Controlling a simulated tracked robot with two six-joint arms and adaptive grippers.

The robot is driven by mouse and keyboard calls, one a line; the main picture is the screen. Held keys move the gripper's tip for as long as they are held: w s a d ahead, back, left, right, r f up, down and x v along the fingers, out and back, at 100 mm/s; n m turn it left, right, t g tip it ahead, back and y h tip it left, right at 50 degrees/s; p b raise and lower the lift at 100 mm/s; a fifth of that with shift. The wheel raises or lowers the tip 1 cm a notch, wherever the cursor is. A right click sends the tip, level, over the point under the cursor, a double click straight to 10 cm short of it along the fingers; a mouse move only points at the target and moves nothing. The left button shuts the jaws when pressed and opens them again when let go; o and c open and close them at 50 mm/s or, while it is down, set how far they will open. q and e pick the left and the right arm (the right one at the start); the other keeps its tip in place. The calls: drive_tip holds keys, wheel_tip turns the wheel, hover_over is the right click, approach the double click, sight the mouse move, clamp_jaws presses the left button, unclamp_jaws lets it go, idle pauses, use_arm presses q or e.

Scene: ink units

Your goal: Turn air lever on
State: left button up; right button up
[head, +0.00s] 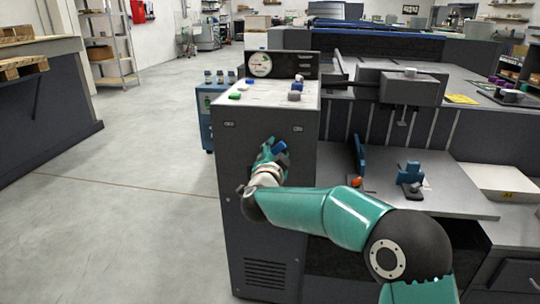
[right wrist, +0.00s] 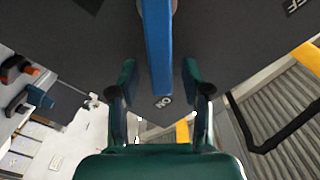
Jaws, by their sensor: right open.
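The blue air lever (head: 280,147) is on the front face of the grey cabinet (head: 262,210). In the right wrist view the lever (right wrist: 157,45) runs down the picture, its free end close beside an "ON" label (right wrist: 163,102). Another label (right wrist: 297,5), cut off by the top right edge, ends in F. My right gripper (head: 271,150) is at the lever in the head view. In the right wrist view its green fingers (right wrist: 159,75) are open, one on each side of the lever, with gaps showing. My left gripper is not in view.
A pressure gauge (head: 260,64) and several coloured buttons are on top of the cabinet. A machine bench (head: 470,200) with blue fittings (head: 410,174) stands to the right. A dark counter (head: 45,100) stands at far left, with clear floor (head: 140,160) between.

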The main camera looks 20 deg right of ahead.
drive_tip(key=v, duration=1.2)
drive_tip(key=shift+f, duration=0.15)
